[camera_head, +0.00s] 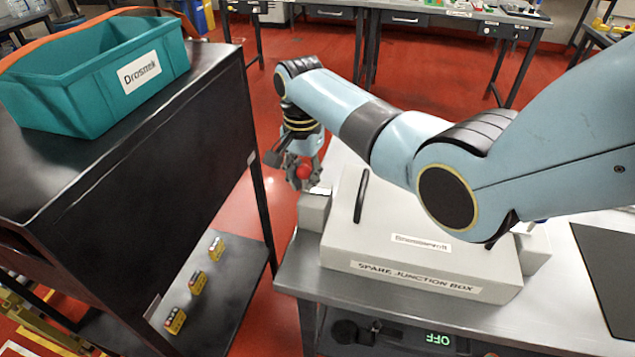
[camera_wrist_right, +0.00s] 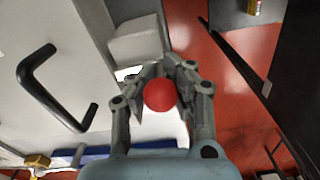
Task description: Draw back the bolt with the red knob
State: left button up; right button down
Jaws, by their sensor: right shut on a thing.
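The red knob (camera_head: 304,172) of the bolt shows at the left side of the grey spare junction box (camera_head: 336,259). My right gripper (camera_head: 298,170) is at the knob, its arm reaching in from the right over the box. In the right wrist view the round red knob (camera_wrist_right: 159,95) sits between the fingertips of my right gripper (camera_wrist_right: 160,92), which are shut on it. The bolt's rod is hidden behind the knob and the fingers. A grey block (camera_head: 314,211) stands at the box's left end, close to the gripper. My left gripper is not in view.
A black handle (camera_head: 361,196) rises from the box lid; it also shows in the right wrist view (camera_wrist_right: 40,88). A black cabinet (camera_head: 150,180) with a teal bin (camera_head: 85,85) stands at left. A gap with red floor (camera_head: 275,205) separates it from the table.

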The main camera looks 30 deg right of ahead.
jog(key=shift+w+r, duration=0.1)
jog(key=c, duration=1)
grip_release()
jog(key=shift+w, duration=0.1)
jog(key=shift+w+a, duration=0.1)
jog(key=shift+a, duration=0.1)
notch_tip(320, 180, up, 12)
